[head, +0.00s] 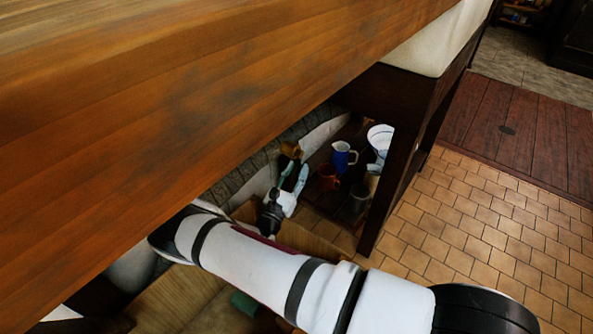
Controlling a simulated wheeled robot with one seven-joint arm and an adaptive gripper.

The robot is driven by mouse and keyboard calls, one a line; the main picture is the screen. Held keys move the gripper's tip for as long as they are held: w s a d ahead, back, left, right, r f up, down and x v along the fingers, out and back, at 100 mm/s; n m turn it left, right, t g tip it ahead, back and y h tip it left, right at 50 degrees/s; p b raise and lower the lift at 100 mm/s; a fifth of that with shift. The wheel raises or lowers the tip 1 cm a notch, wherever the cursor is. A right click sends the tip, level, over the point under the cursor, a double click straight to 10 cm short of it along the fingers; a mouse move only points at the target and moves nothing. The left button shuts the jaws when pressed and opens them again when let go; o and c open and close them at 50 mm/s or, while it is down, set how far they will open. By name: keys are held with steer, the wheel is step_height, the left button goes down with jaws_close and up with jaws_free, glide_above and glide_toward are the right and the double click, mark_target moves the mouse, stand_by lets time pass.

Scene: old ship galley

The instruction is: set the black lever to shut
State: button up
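My gripper (294,175) is at the end of my white arm, low under the wooden counter and close to the curved wall there. Its two pale teal fingers point up and away. They look a little apart, but they are too small to tell whether anything is between them. A small brass-coloured fitting (290,150) is just beyond the fingertips; I cannot tell whether they touch it. I cannot make out the black lever; it may be hidden by the gripper or too small to see.
The wooden counter (150,130) overhangs from the upper left. A dark post (398,165) stands right of the gripper. The tiled floor (470,220) at right is clear.

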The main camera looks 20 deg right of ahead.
steer(key=v, duration=1.1)
steer(key=shift+s, duration=0.15)
steer(key=shift+a, duration=0.1)
